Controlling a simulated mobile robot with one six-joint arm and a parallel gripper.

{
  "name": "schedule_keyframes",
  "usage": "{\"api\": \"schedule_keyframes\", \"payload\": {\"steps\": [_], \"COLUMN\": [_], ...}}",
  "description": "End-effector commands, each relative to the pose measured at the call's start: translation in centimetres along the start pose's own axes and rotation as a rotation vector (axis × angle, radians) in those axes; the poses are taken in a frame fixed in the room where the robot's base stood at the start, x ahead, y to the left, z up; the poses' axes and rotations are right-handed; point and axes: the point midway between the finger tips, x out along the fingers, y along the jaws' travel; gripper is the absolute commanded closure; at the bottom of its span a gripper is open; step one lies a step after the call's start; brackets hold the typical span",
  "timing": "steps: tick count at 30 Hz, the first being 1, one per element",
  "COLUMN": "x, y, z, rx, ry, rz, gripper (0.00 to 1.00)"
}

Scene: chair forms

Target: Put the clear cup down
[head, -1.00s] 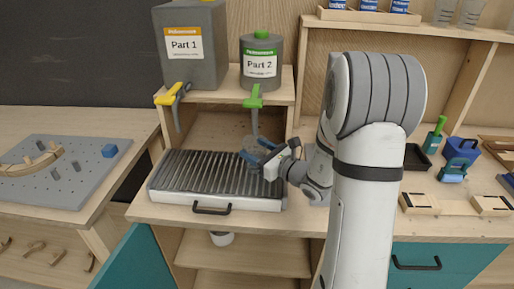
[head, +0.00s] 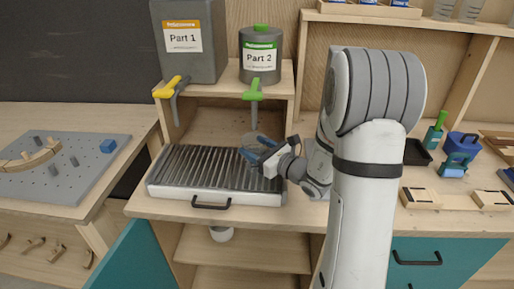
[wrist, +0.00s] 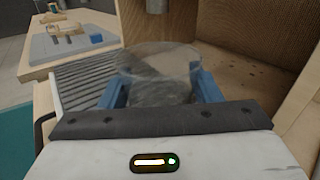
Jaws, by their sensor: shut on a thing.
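The clear cup (wrist: 160,62) is upright between the blue fingers of my gripper (wrist: 160,92) in the wrist view. In the head view the cup (head: 252,144) is faint, and my gripper (head: 258,152) is shut on it above the right part of the slatted grey drip tray (head: 168,194). The Part 2 container's green tap (head: 254,88) is above the cup, with its grey spout just over it. I cannot tell whether the cup's base touches the slats. Its lower part is hidden by my gripper in the wrist view.
The Part 1 container (head: 190,62) with a yellow tap stands left of the Part 2 container (head: 260,62) on a shelf. A pegboard (head: 70,180) with a blue block lies on the left bench. The slats left of the cup are clear.

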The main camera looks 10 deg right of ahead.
Motion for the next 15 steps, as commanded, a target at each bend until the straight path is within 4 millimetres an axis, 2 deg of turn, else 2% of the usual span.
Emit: {"api": "schedule_keyframes", "payload": {"steps": [2,10,15], "x": [0.01,0.03,0.04], "y": [0.02,0.05,0.06], "z": [-0.05,-0.04,-0.04], "rx": [0.0,0.0,0.0], "ry": [0.0,0.0,0.0], "rz": [0.0,0.001,0.001], "gripper": [0.39,0.17,0.17]}}
